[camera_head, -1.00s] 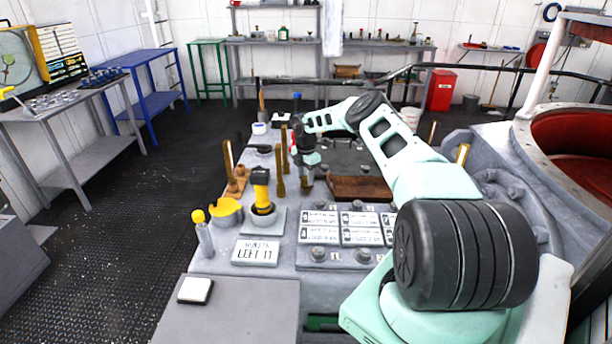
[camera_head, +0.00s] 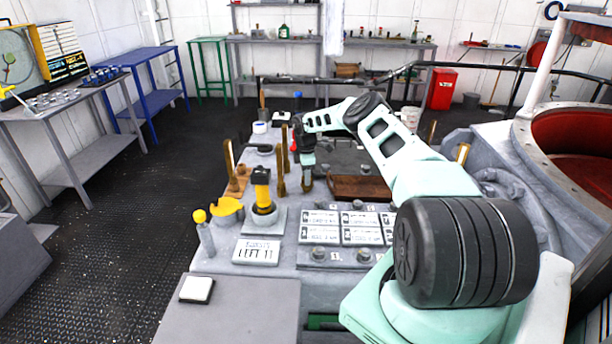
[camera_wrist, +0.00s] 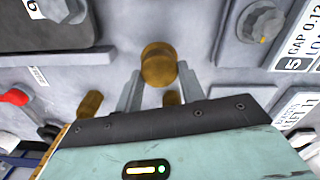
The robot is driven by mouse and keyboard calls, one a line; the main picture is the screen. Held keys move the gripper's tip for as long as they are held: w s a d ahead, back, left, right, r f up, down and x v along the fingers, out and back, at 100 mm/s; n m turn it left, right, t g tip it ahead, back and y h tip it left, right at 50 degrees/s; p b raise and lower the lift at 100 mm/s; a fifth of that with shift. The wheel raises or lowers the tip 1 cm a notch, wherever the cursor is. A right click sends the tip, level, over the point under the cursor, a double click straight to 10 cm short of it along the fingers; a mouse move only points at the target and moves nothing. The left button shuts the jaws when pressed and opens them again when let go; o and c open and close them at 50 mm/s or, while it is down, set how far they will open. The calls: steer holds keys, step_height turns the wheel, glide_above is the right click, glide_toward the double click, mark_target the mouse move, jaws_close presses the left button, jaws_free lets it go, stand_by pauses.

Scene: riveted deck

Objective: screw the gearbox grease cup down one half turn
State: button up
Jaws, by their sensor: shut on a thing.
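The grease cup (camera_wrist: 158,65) is a round brass cap standing on the grey gearbox housing in the wrist view. My gripper (camera_wrist: 158,82) is shut on it, with one grey finger on each side of the cap. In the head view my gripper (camera_head: 306,180) reaches down at the middle of the housing (camera_head: 280,258), beyond the labelled plates. There the brass cup is small and mostly hidden by the gripper.
Upright brass levers (camera_head: 281,170) stand just left of my gripper. A yellow-and-black handle (camera_head: 262,190), a yellow cup (camera_head: 227,208) and a yellow-knobbed post (camera_head: 201,228) stand nearer. A brown tray (camera_head: 360,188) lies to the right. A red lever (camera_wrist: 14,97) shows at the wrist view's left.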

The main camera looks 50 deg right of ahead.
steer(key=shift+w+d+r, duration=0.15)
steer(key=shift+r, duration=0.15)
steer(key=o, duration=1)
steer(key=shift+f, duration=0.15)
step_height(320, 180, up, 18)
steer(key=b, duration=0.2)
steer(key=shift+f+b, duration=0.25)
steer(key=shift+b, duration=0.1)
